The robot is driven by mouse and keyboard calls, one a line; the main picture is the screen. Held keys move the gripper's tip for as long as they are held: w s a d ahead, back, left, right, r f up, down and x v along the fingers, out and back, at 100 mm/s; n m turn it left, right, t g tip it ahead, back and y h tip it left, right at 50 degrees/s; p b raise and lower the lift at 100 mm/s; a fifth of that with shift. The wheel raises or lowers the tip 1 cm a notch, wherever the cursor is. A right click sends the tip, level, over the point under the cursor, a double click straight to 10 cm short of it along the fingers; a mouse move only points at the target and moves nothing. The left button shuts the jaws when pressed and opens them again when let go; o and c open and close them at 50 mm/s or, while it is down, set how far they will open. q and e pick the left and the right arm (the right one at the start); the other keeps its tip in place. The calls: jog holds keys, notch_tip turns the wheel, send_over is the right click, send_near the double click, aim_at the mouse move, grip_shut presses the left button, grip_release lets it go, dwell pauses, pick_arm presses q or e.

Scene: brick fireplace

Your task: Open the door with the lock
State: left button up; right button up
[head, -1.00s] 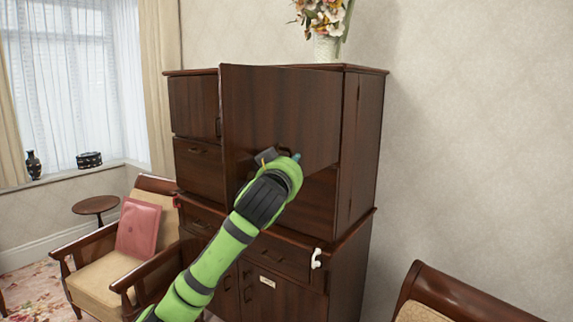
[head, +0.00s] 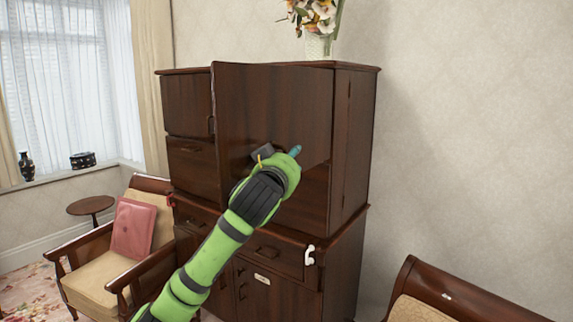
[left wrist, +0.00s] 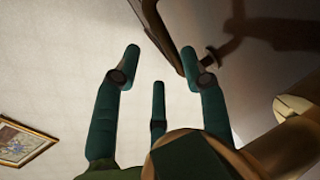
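The dark wood cabinet (head: 352,150) stands against the wall. Its upper door (head: 255,95) is a broad panel that appears swung out from the cabinet front, standing ajar. My left gripper (head: 284,160) is in front of the door's lower part and hides some of it. In the left wrist view the left gripper's teal fingers (left wrist: 160,52) are spread apart, with nothing gripped between them. The right gripper is out of view.
A white vase of flowers (head: 318,45) stands on the cabinet. A white object (head: 309,256) is at the lower right drawer. An armchair with a pink cushion (head: 132,228) stands left, a wooden seat (head: 445,290) front right. A small round table (head: 90,206) is near the window.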

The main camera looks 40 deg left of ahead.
pick_arm(q)
jog(key=v, duration=0.7)
jog(key=shift+s, duration=0.35)
jog(key=shift+s+r, duration=0.1)
